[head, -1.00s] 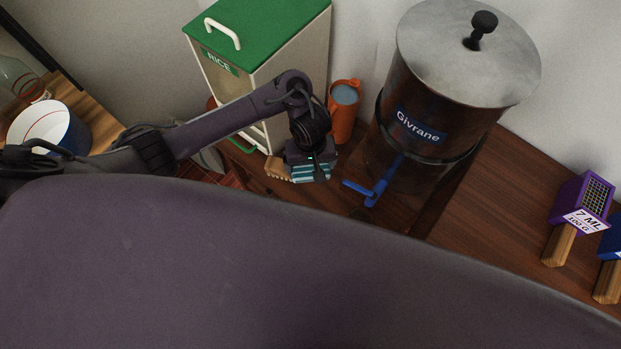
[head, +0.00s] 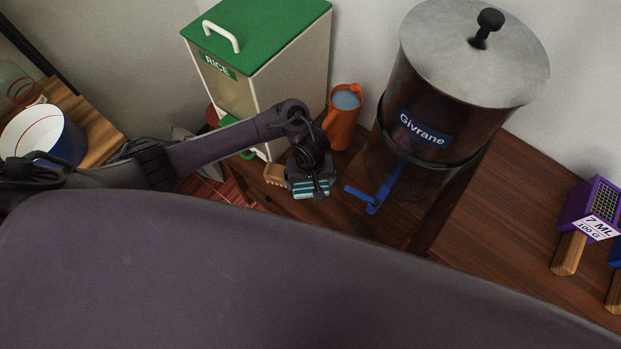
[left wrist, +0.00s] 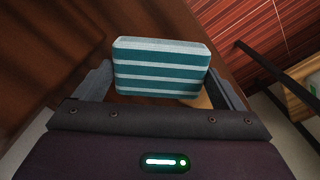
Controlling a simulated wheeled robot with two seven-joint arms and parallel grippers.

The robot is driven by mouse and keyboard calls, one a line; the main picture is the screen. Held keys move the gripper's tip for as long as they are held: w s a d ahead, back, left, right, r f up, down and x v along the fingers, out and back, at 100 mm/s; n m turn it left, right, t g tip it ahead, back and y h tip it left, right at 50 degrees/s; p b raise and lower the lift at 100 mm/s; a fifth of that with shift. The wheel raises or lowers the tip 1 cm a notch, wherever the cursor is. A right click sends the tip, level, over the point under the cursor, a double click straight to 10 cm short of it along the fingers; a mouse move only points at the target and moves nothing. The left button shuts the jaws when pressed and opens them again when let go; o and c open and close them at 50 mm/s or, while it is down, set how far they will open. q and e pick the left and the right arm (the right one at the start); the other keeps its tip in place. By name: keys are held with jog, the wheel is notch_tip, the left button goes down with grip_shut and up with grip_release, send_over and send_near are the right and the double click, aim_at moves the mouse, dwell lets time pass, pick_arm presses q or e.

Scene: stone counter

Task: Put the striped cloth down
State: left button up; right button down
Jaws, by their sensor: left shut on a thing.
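The striped cloth (head: 311,189) is a folded teal and white block. It also shows in the left wrist view (left wrist: 160,68), between the two fingers. My left gripper (head: 312,184) is shut on the striped cloth, low over the dark wooden surface beside the rice bin and the dispenser. In the left wrist view the gripper (left wrist: 165,85) has a finger on each side of the cloth. I cannot tell whether the cloth touches the wood. My right gripper is not in view.
A white rice bin with a green lid (head: 258,28) stands behind the arm. A light wooden piece (head: 275,174) lies left of the cloth.

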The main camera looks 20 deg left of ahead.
aim_at(311, 183)
pick_arm(q)
jog(key=shift+f, duration=0.35)
jog(key=o, duration=0.6)
jog(key=shift+r, duration=0.15)
notch_tip(311, 183, up, 8)
jog(key=p, duration=0.3)
jog(key=shift+r, duration=0.2)
notch_tip(311, 183, up, 5)
jog(key=p, duration=0.4)
jog(key=shift+f, duration=0.2)
jog(key=shift+f, duration=0.1)
